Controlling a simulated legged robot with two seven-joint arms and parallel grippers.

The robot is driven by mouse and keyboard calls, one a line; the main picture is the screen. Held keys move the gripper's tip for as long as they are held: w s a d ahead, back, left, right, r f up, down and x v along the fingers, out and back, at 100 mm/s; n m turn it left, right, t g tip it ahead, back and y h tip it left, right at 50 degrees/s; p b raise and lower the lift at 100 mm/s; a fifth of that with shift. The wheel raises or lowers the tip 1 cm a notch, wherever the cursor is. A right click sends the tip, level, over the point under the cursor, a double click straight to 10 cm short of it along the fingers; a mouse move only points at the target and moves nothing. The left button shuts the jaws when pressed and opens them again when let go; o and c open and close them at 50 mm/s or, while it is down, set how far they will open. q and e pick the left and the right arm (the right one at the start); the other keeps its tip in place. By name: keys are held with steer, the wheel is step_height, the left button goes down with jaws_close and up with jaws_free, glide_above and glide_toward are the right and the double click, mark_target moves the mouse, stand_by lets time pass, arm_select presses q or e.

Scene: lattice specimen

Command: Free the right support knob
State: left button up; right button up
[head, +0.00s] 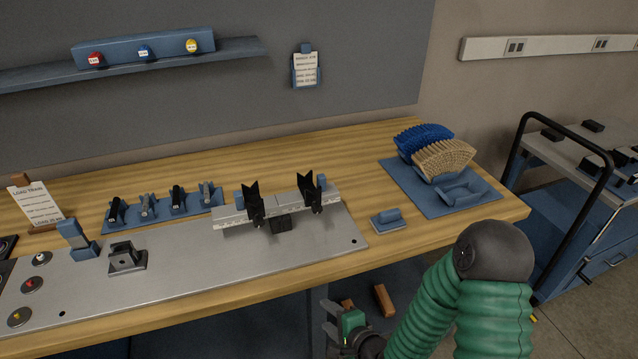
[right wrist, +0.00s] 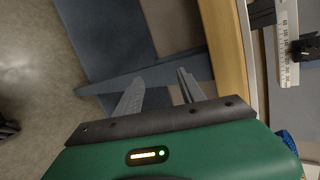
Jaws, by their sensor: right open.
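A pale rail with a scale (head: 285,210) stands on the grey metal plate (head: 200,268) on the bench. It carries two black V-shaped supports, the left support (head: 253,203) and the right support (head: 308,188). A small dark part, perhaps the right support knob (head: 318,209), sits low on the right support; its detail is too small to tell. My right gripper (head: 331,318) is low in front of the bench edge, apart from the rail. In the right wrist view its two fingers (right wrist: 160,88) are spread with nothing between them. My left gripper is out of view.
The bench's wooden front edge (head: 420,250) lies between my right gripper and the rail. A blue mat (head: 425,195) holds blue and tan curved pieces. A black-railed cart (head: 570,170) stands at the right.

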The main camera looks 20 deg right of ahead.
mark_target(319, 211)
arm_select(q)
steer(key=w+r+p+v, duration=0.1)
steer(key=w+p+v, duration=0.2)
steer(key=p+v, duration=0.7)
arm_select(e)
steer(key=w+d+r+m+t+h+b, duration=0.1)
steer(key=d+r+m+t+h+b, duration=0.15)
steer(key=r+m+t, duration=0.95)
steer(key=w+r+m+g+b, duration=0.1)
steer(key=w+r+b, duration=0.1)
steer(key=w+r+m+g+b, duration=0.1)
steer(key=w+r+g+b, duration=0.1)
steer(key=w, duration=0.1)
steer(key=w+r+m+g+b, duration=0.1)
steer(key=w+r+g+b, duration=0.1)
steer(key=shift+w+d+r+b, duration=0.25)
steer(key=shift+d+r+b, duration=0.05)
steer(key=shift+r, duration=0.05)
steer(key=w, duration=0.9)
steer(key=shift+w+a+f, duration=0.1)
steer(key=shift+w, duration=0.25)
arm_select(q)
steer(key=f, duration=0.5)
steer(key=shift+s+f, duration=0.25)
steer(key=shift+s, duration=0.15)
arm_select(e)
jaws_close()
